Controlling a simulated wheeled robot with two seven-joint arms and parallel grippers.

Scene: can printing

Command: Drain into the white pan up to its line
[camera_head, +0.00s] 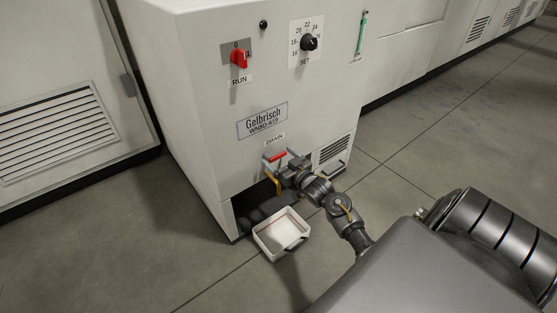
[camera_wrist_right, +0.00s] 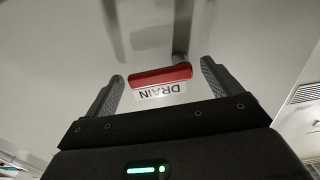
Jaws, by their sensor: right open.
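The white pan (camera_head: 279,236) sits on the floor at the foot of the machine, partly in front of its dark lower opening. It has a dark handle on its near right side. My right gripper (camera_head: 281,169) is at the valve, open. In the right wrist view the red lever (camera_wrist_right: 160,76) lies between the two spread fingertips, with a gap on each side. My left gripper is not in view.
The machine front (camera_head: 210,110) carries a red RUN switch (camera_head: 239,59), a black SET dial (camera_head: 309,43) and a green gauge (camera_head: 361,33). A vent grille (camera_head: 335,149) is right of the valve. The grey floor (camera_head: 130,250) around is clear.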

